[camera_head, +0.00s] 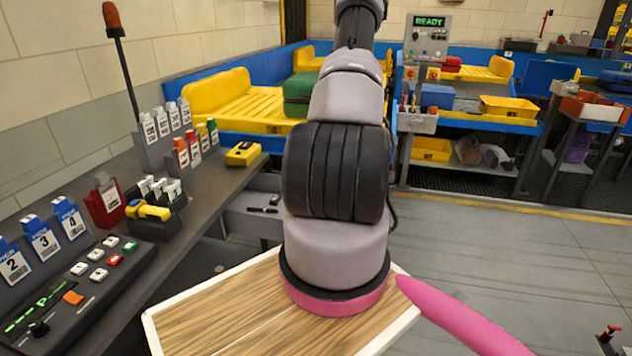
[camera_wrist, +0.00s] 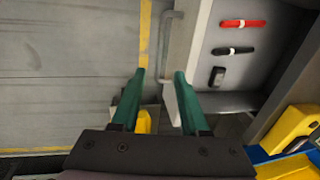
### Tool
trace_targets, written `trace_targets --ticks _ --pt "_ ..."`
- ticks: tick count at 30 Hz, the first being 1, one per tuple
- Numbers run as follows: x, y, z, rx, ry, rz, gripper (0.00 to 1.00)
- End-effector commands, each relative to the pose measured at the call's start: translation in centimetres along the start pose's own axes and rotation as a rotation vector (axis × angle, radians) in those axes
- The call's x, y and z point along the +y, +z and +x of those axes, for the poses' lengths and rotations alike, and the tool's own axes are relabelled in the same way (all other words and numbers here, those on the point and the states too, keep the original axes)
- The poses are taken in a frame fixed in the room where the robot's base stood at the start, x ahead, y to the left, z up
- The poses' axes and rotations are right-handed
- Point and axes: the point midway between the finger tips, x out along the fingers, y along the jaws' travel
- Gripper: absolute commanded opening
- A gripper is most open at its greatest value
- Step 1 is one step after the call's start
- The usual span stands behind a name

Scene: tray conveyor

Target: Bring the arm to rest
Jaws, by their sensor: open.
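My gripper (camera_wrist: 160,90) shows in the wrist view with its two green fingers apart and nothing between them. Below it in that view lie the grey floor and an open grey drawer (camera_wrist: 185,45) with a metal handle. The gripper itself is hidden in the head view, where my grey and black arm rises through the middle of the picture and reaches away from me.
A dark counter (camera_head: 215,185) on the left bears a button panel (camera_head: 85,275), numbered blue cards, bottles and a yellow device (camera_head: 243,154). Yellow conveyor trays (camera_head: 235,108) and a green case (camera_head: 299,93) stand behind.

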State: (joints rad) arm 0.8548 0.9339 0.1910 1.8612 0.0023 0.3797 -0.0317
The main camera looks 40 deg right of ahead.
Motion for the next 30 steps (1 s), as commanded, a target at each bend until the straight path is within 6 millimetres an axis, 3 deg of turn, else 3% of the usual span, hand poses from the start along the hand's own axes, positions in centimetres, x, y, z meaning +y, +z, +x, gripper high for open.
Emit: trace_targets --ticks 8,11,14,20,26,30 --pt "-0.1 0.0 -0.1 0.001 0.0 -0.001 0.45" --pt "-0.9 0.0 -1.3 0.009 0.002 -0.015 0.45" --pt "-3.1 0.1 -4.4 0.033 0.007 -0.048 0.45" --pt "-9.5 2.7 -14.2 0.099 0.015 -0.143 0.45" --pt "-15.0 7.9 -23.3 0.166 0.001 -0.232 0.45" --pt "-17.8 12.7 -28.9 0.211 -0.024 -0.289 0.45"
